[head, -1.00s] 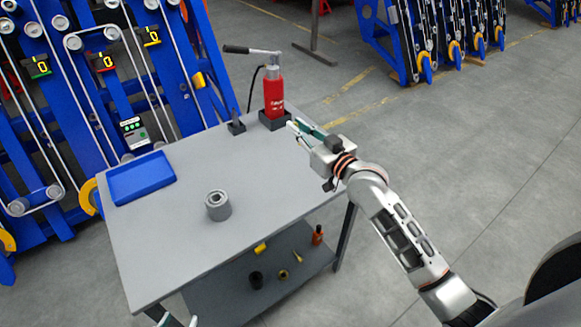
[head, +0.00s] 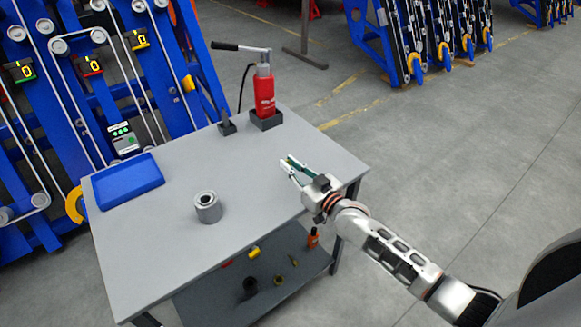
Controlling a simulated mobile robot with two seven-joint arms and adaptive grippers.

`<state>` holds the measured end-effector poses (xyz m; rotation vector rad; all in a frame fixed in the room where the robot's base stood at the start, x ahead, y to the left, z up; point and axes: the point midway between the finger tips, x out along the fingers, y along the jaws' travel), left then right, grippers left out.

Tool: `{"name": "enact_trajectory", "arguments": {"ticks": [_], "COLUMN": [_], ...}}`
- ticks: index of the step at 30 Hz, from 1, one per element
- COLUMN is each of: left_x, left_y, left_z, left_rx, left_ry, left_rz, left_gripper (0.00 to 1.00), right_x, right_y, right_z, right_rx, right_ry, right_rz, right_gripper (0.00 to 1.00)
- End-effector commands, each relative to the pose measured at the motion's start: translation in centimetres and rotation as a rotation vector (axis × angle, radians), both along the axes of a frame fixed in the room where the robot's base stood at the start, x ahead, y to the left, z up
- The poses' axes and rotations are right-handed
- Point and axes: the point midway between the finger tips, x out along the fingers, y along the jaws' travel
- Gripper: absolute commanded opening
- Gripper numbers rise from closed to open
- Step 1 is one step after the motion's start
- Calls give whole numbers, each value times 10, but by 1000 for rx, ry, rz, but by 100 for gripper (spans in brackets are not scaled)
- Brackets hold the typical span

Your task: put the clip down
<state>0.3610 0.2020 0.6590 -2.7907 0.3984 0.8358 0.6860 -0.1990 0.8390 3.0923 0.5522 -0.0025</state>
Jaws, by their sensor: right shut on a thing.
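My right gripper (head: 287,164) reaches in from the right over the right part of the grey table top (head: 215,245). Its fingers, with green on them, point up and left in the picture. The gripper is shut on the clip, which is too small and too covered by the fingers to make out. I cannot tell whether the clip touches the table top. My left gripper is out of view.
A grey ring-shaped part (head: 207,208), a blue tray (head: 128,181), a red hand pump (head: 264,92) and a small dark holder (head: 227,127) stand on the table. The lower shelf (head: 215,300) holds several small items. Table top around the gripper is clear.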

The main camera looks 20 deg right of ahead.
Motion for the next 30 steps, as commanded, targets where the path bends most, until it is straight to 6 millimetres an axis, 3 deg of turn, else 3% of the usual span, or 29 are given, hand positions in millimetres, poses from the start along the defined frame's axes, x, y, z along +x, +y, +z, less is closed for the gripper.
{"name": "enact_trajectory", "arguments": {"ticks": [9,10,12,23,30], "left_x": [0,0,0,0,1], "left_y": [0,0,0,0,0], "left_z": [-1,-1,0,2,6], "left_rx": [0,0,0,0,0], "left_ry": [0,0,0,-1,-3], "left_rz": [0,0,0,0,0], "left_gripper": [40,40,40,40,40], "right_x": [0,0,0,0,-29], "right_y": [0,0,0,0,-10], "right_z": [-2,-2,-1,2,1], "right_rx": [0,-1,0,0,0], "right_ry": [-1,0,0,-1,2], "right_rz": [0,0,0,0,0], "right_gripper": [0,17,29,29,29]}}
